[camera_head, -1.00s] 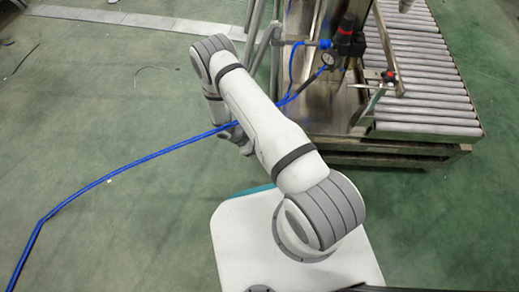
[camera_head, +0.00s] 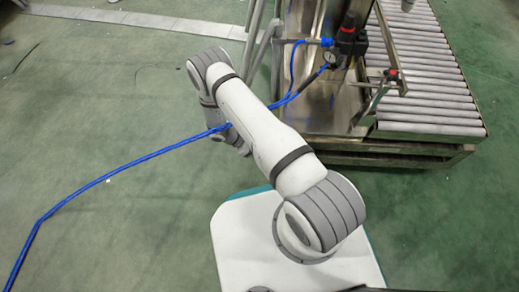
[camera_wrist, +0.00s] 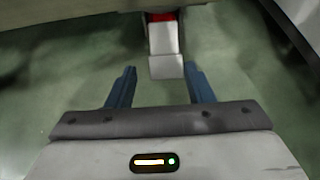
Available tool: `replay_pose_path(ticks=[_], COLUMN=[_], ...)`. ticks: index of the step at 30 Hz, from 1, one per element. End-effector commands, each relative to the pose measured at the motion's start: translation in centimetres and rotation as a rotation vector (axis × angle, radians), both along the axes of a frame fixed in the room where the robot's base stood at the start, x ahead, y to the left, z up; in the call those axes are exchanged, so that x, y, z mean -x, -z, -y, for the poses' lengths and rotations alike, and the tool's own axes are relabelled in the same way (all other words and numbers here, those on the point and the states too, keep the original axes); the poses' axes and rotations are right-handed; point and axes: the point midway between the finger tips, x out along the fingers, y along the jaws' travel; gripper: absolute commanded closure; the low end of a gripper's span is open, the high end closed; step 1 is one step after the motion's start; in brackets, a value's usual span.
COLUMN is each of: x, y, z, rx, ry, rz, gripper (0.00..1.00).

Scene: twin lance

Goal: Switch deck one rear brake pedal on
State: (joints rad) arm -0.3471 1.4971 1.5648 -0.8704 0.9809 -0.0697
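In the wrist view a pale grey pedal-like part (camera_wrist: 165,40) with a red patch at its far end lies ahead of my gripper. I take it for a brake pedal, but I cannot tell which deck or end it belongs to, or whether it is on. My gripper (camera_wrist: 163,80) has its two blue fingers apart, with nothing held between them. In the head view my arm hides the fingers, and the pedal does not show.
A roller conveyor (camera_head: 425,90) on a metal frame stands at the right, with a black and red air regulator (camera_head: 350,42) beside it. A blue hose (camera_head: 110,177) runs across the floor behind my arm. The green floor at left is open.

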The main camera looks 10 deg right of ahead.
Motion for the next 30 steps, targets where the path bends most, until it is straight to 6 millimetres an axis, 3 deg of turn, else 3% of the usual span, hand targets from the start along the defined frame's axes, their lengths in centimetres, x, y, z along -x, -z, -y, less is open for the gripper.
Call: replay_pose_path(ticks=[5, 14, 24, 30], x=[0.0, 0.0, -1.6, -2.1], y=[0.1, -0.4, -3.7, -4.5], z=[-0.1, -0.5, -4.6, -5.9], rx=[-0.002, 0.000, -0.001, 0.000], ry=[-0.001, 0.000, -0.002, 0.000], rz=[0.001, -0.002, -0.001, -0.001], gripper=[0.44, 0.44, 0.44, 0.44])
